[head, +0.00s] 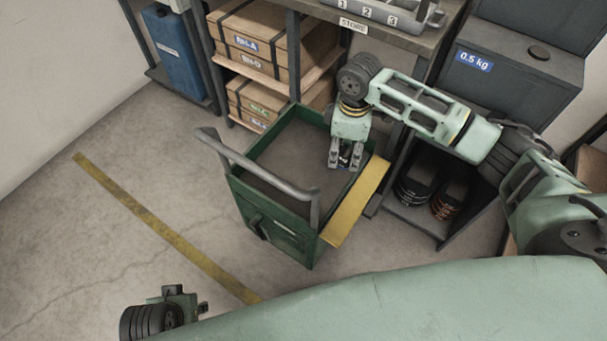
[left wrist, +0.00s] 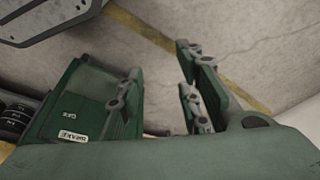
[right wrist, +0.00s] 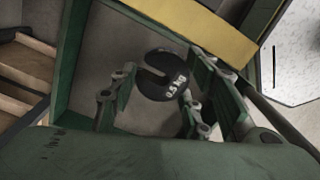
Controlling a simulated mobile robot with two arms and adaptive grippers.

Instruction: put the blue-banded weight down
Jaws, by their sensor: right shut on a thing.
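My right gripper (head: 345,163) is shut on a dark, slotted disc weight marked 0.5 kg (right wrist: 163,85), which shows between its fingers (right wrist: 152,100) in the right wrist view. In the head view the weight is mostly hidden by the fingers, and I cannot make out its blue band clearly. The gripper points down over the right part of the green cart (head: 262,222), near its yellow strip (head: 355,205). I cannot tell whether the weight touches the cart's floor. My left gripper (head: 200,308) is at the lower left, away from the cart; its fingers (left wrist: 160,95) are apart and empty.
A grey push handle (head: 255,165) rises on the cart's near left side. Shelves with wooden boxes (head: 248,50) stand behind. A dark rack with several weights (head: 412,190) and a 0.5 kg label (head: 474,61) stands at right. The cart's grey floor (head: 290,150) looks clear.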

